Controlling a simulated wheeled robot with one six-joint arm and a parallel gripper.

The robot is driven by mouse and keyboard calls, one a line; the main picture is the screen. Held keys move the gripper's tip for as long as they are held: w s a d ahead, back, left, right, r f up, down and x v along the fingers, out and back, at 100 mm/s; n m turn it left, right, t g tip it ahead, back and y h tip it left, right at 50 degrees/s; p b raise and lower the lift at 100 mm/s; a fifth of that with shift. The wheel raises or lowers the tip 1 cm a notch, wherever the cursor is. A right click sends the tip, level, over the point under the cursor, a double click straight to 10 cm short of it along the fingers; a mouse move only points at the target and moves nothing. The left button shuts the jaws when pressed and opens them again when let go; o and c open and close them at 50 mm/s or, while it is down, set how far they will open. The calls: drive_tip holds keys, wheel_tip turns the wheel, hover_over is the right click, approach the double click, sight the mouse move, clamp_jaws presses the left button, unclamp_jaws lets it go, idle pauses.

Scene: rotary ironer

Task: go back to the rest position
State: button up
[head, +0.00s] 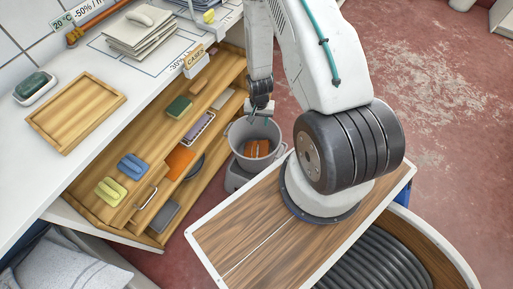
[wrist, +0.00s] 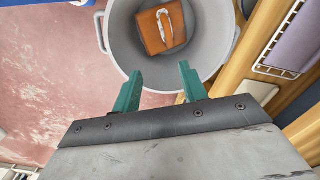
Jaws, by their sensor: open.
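My gripper (wrist: 159,88) is open, with its two green fingers apart and nothing between them in the wrist view. In the head view my gripper (head: 257,108) hangs at the rim of a grey bucket (head: 240,132). The bucket also shows in the wrist view (wrist: 122,45), just beyond the fingertips. Inside it lies an orange-brown block with a pale handle (wrist: 158,32), which shows in the head view too (head: 256,149). The fingers appear apart from the block.
Wooden shelves (head: 222,75) stand left of the bucket, holding green, blue and yellow handled blocks. A wooden tray (head: 75,113) lies on the white counter (head: 40,150). My wood-topped base fills the lower right. Red floor (head: 430,90) is open at the upper right.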

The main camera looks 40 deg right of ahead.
idle(0.3)
drive_tip(key=s+a+r+n, duration=0.3)
drive_tip(key=s+r, duration=0.3)
drive_tip(key=r, duration=1.2)
drive_tip(key=s+a+r+n+t, duration=0.1)
drive_tip(key=s+a+r+n, duration=0.2)
drive_tip(key=r, duration=1.5)
drive_tip(key=s+a+r+n, duration=0.3)
drive_tip(key=s+a+r, duration=0.5)
drive_tip(key=r, duration=1)
drive_tip(key=shift+s+a, duration=0.25)
drive_tip(key=shift+s, duration=0.95)
